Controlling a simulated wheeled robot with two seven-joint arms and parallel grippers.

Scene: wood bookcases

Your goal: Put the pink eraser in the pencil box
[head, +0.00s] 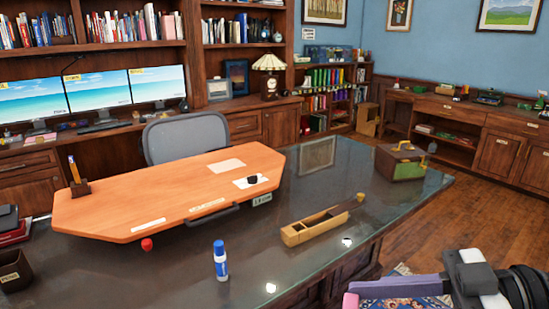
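The pencil box (303,235) is a long pale wooden box on the dark desk, right of centre. Its top is partly open at the right, with a dark inside and a wooden strip sticking out toward the upper right. My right gripper (352,297) is at the bottom right edge, nearer the camera than the box and apart from it. One purple finger shows; the other is cut off by the frame. A small pink patch (350,301) shows at its tip; I cannot tell whether it is the eraser or whether it is held. My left gripper is not in view.
A blue-and-white glue stick (221,262) stands left of the pencil box. A small red object (147,244) lies by the orange wooden board (175,190). A green-and-brown case (401,165) stands at the desk's far right. The desk around the pencil box is mostly clear.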

